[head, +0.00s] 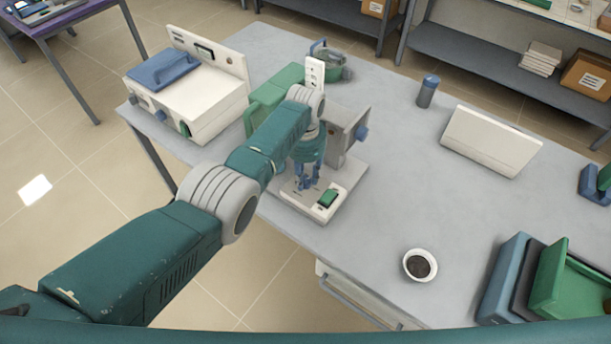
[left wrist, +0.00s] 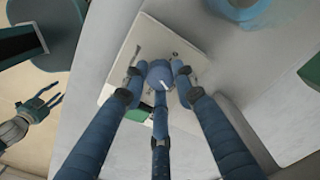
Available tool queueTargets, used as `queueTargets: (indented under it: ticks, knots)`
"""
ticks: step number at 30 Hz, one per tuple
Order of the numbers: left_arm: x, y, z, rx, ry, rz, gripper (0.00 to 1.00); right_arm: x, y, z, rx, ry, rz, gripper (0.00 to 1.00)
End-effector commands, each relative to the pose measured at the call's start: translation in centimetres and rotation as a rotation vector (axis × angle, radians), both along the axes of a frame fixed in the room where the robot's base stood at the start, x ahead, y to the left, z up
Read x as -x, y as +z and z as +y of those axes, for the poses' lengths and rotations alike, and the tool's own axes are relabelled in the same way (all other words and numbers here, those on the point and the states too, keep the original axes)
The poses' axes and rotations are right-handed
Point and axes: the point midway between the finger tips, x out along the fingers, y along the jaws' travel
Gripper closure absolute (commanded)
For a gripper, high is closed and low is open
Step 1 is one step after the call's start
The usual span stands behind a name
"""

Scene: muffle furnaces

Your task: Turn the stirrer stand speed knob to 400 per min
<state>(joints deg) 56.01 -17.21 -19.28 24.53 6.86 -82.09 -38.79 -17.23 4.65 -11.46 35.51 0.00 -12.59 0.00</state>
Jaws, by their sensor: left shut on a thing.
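The stirrer stand is on the grey bench in the head view, with a white base (head: 337,205), a green rocker switch (head: 327,198) and an upright grey column behind. My left gripper (head: 307,183) points down over the front of the base. In the left wrist view its fingers (left wrist: 158,78) close around the blue speed knob (left wrist: 159,70), which has a white pointer mark. The knob is mostly hidden in the head view. The scale numbers are too small to read. My right gripper (left wrist: 42,107) shows at the left of the left wrist view, fingers apart and empty.
A white muffle furnace (head: 195,100) stands left of the stand. A grey-blue cylinder (head: 427,92), a white panel box (head: 489,140) and a small white bowl (head: 420,265) are to the right. The bench between them is clear.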

Motion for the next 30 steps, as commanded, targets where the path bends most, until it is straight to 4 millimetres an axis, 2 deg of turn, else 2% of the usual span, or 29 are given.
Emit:
queueTargets:
  ticks: [9,22,23,24,25,30]
  knots:
    - [-0.17,0.16,0.03,-0.001,-0.075,-0.004,0.99,-0.04,0.02,0.0,0.0,0.0,0.0,0.49]
    - [-0.2,0.18,0.05,-0.001,-0.082,-0.005,0.99,-0.07,0.03,0.01,0.0,0.0,-0.001,0.49]
    - [-0.21,0.18,0.06,-0.001,-0.082,-0.005,0.67,-0.07,0.03,0.01,0.0,0.0,-0.001,0.49]
    - [-0.2,0.18,0.05,-0.001,-0.081,-0.005,0.59,-0.08,0.03,0.02,0.0,0.0,-0.001,0.49]
    - [-0.19,0.17,0.05,-0.001,-0.081,-0.005,0.54,-0.08,0.03,0.02,0.0,0.0,-0.001,0.49]
    - [-0.12,0.09,0.04,0.0,-0.081,-0.003,0.54,-0.08,0.03,0.03,0.0,0.0,-0.001,0.49]
